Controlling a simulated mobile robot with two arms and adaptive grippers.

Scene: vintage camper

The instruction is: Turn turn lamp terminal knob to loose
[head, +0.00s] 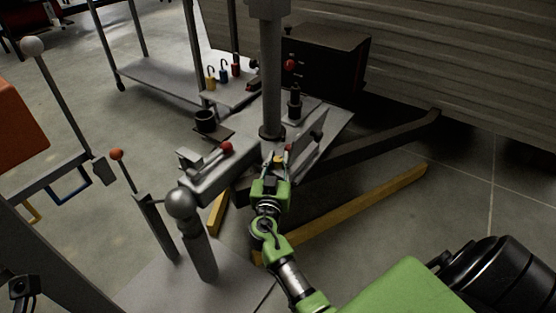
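My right gripper (279,153) is green with dark fingers and reaches up from the bottom to the metal frame. Its fingers stand apart, with a small yellow knob-like part (279,160) showing between them. I cannot tell whether the fingers touch it. It may be the lamp terminal knob, but it is too small to be sure, and its setting cannot be read.
A grey post (270,80) rises just behind the gripper. A red-knobbed lever (226,147) and a dark cup (205,121) are to its left. A dark box (330,62) stands behind. A ball-topped post (183,205) stands at front left. Open floor lies right.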

